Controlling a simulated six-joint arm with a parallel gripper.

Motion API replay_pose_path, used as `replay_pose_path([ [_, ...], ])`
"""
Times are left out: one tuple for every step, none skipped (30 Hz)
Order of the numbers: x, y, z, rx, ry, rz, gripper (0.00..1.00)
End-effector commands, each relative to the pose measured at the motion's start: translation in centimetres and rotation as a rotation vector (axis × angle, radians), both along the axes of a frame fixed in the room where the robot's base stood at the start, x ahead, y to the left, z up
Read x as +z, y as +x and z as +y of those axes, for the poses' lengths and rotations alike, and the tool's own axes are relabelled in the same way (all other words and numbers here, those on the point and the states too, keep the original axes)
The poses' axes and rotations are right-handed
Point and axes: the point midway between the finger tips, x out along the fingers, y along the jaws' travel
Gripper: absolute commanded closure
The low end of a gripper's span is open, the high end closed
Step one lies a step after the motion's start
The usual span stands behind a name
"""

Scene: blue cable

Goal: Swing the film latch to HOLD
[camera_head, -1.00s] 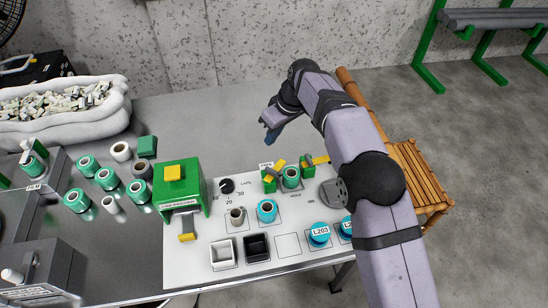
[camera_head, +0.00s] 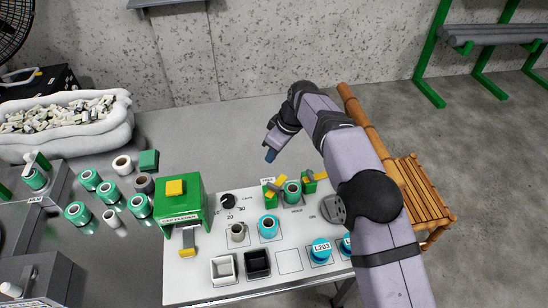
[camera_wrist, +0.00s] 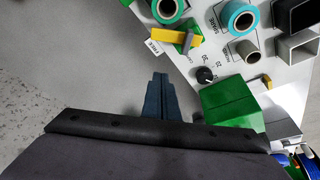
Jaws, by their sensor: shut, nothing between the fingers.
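The film latch is a green block with a yellow lever (camera_head: 280,184) on the white panel, left of a green-rimmed roll (camera_head: 292,191). In the wrist view the yellow lever (camera_wrist: 172,38) lies across the block near the label FREE. HOLD is printed in front of the roll. A second green block with a yellow lever (camera_head: 315,178) stands right of the roll. My gripper (camera_head: 270,157) is shut and empty, above the table behind the panel and apart from the latch. In the wrist view the blue fingers (camera_wrist: 160,78) are together, with bare table around their tips.
A green cap feeder (camera_head: 182,207) stands left, beside a black dial (camera_head: 228,201). A cyan roll (camera_head: 268,227), a grey roll and white (camera_head: 223,268) and black (camera_head: 257,263) trays lie in front. Several loose rolls stand left. The table behind the panel is clear.

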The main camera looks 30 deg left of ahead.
Motion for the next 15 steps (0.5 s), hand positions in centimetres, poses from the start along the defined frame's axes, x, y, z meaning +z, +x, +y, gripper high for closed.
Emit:
replay_pose_path([
  [-0.6,-0.1,0.2,0.001,-0.001,0.002,1.0],
  [-1.0,-0.1,0.3,0.001,-0.002,0.002,1.0],
  [-1.5,-0.1,0.5,0.001,-0.002,0.003,1.0],
  [-2.0,-0.1,0.6,0.001,-0.003,0.003,1.0],
  [-2.4,-0.1,0.8,0.0,-0.002,0.003,1.0],
  [-3.1,-0.1,1.1,0.0,-0.002,0.002,1.0],
  [-3.6,-0.1,1.2,0.0,-0.003,0.003,1.0],
  [-4.1,-0.1,1.4,0.0,-0.003,0.003,1.0],
  [-4.6,-0.1,1.6,0.001,-0.001,0.002,1.0],
  [-5.1,-0.1,1.8,0.001,-0.002,0.002,1.0],
  [-5.5,-0.1,2.0,0.0,-0.001,0.001,1.0],
  [-6.1,-0.1,2.1,0.001,-0.002,0.002,1.0],
  [-6.3,-0.1,2.2,0.001,0.0,0.001,1.0],
  [-6.7,-0.1,2.4,0.001,-0.001,0.001,1.0],
  [-7.0,-0.1,2.5,0.001,0.0,0.001,1.0],
])
